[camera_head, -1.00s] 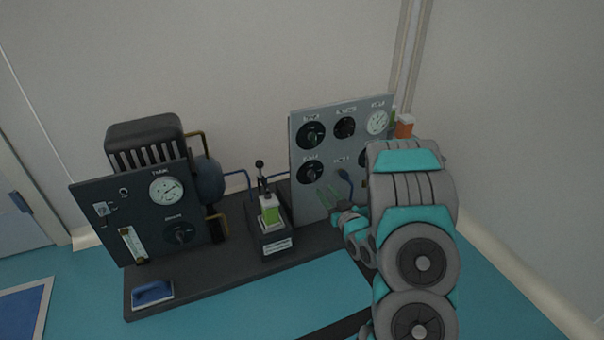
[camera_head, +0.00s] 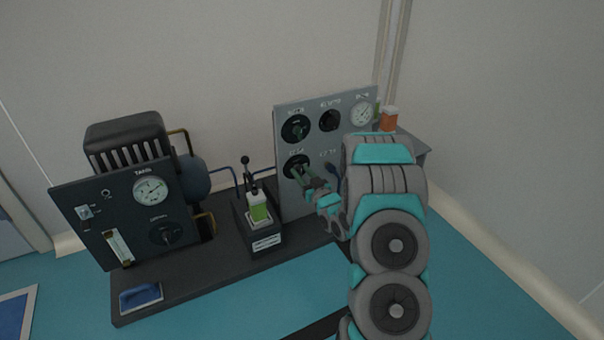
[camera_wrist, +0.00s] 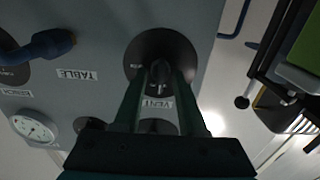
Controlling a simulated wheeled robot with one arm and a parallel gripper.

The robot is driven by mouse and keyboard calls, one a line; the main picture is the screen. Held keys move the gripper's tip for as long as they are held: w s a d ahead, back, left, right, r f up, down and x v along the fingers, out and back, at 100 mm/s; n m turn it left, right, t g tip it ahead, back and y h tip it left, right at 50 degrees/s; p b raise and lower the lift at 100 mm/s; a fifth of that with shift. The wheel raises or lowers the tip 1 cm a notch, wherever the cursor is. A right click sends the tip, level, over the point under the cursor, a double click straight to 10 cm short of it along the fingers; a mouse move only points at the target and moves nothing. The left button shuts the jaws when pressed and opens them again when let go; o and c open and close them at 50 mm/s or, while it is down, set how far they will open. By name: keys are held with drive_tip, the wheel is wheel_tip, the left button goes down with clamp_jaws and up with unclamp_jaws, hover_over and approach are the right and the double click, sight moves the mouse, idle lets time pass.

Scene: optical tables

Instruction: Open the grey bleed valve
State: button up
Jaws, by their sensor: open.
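The grey upright panel (camera_head: 287,205) carries several round dark valve knobs. I take its lower left knob (camera_head: 289,161) as the bleed valve; its small label is hard to read in the head view. In the wrist view this knob (camera_wrist: 150,42) is a dark disc with a raised grip, with a label that seems to read VENT. My gripper (camera_head: 301,172) is at this knob. In the wrist view my open fingers (camera_wrist: 160,75) stand on either side of the knob's grip. I cannot tell whether they touch it. The fingers hide part of the disc.
A dark blue lever (camera_wrist: 48,45) is beside the knob on the same panel. Upper knobs (camera_head: 295,128) and a gauge (camera_head: 362,113) are above. An orange-capped bottle (camera_head: 389,120) stands behind right.

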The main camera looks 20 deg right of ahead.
clamp_jaws()
idle(0.3)
drive_tip(key=shift+r+p, duration=0.1)
drive_tip(key=shift+p, duration=0.25)
drive_tip(key=m+p, duration=0.2)
drive_tip(key=m, duration=0.4)
drive_tip(key=m+p, duration=0.2)
drive_tip(key=m, duration=0.4)
drive_tip(key=m+p, duration=0.2)
drive_tip(key=m, duration=0.4)
drive_tip(key=shift+d+f, duration=0.2)
drive_tip(key=shift+f, duration=0.05)
idle(0.3)
